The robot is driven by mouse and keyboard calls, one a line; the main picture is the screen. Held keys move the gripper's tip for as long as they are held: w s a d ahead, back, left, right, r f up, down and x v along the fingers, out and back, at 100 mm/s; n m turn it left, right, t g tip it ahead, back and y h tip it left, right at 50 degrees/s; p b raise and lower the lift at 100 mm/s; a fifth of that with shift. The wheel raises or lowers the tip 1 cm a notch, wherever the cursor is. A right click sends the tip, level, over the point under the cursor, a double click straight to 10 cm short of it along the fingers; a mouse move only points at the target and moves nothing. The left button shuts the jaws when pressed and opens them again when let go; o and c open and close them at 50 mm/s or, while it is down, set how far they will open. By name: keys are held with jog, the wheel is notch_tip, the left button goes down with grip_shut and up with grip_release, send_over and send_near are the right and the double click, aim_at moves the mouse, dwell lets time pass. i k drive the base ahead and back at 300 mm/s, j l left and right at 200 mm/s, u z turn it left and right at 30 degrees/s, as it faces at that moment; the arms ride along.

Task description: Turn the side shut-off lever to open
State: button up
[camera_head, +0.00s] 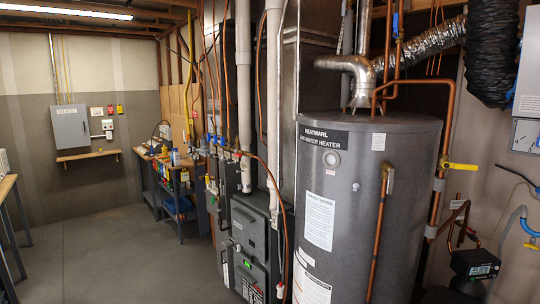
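A yellow lever handle (459,165) sticks out to the right from a copper pipe (437,185) at the right side of the grey water heater (345,180). The lever lies roughly level, across the pipe. A second yellow handle (531,246) shows in part at the right edge, near a blue curved pipe. I cannot tell from this view alone which of them is the side shut-off lever. My gripper and arm are not in view.
A dark furnace (250,250) stands left of the heater, with pipes and small valves beside it. A black box with a display (475,264) sits low at right. A workbench (170,165) stands further back. The floor (120,255) at left is clear.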

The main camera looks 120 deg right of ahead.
aim_at(444, 164)
jog(key=z, duration=5.55)
